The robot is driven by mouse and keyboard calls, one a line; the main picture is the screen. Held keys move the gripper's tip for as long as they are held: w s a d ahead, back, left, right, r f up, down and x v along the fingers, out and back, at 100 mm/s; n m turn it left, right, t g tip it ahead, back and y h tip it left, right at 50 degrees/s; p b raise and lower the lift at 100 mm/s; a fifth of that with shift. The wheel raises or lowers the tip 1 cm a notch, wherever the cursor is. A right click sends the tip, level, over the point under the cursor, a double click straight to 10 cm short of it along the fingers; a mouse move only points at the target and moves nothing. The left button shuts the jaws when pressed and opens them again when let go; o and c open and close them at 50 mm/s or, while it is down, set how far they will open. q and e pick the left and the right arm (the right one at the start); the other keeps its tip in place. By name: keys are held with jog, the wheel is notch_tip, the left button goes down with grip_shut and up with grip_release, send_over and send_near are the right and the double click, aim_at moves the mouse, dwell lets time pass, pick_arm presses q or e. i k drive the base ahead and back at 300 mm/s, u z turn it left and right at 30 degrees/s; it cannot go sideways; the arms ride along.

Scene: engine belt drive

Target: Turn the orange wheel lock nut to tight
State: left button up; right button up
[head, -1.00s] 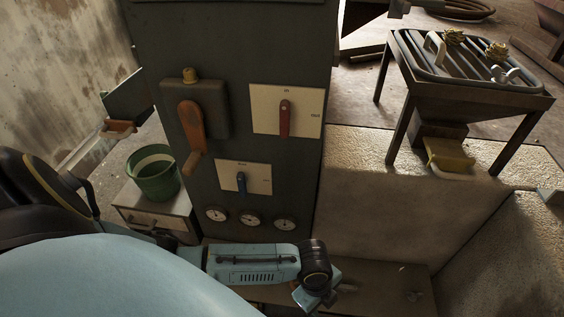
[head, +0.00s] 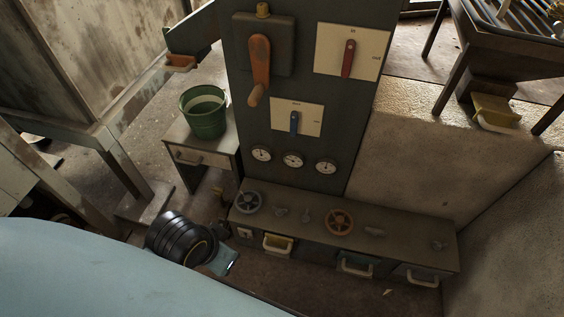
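The orange hand wheel (head: 339,221) sits on top of the low dark bench (head: 405,240) at the foot of the grey panel. Small grey fittings stand beside it: one to its right (head: 375,231) and two to its left, one of them close by (head: 306,216). I cannot tell which is the lock nut or how tight it is. My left gripper (head: 228,264) shows low in the view, left of the bench and apart from the wheel. Its fingers are too unclear to tell open from shut. My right gripper is not in view.
A grey hand wheel (head: 248,202) is at the bench's left end. Drawers with pale handles line its front. The panel (head: 350,120) carries an orange crank (head: 259,70), red and blue levers and gauges. A green bucket (head: 205,112) stands on a cabinet at left.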

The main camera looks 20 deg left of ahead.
aim_at(306, 217)
jog(key=u, duration=0.6)
jog(key=k, duration=1.5)
jog(key=z, duration=1.35)
jog(key=i, duration=0.5)
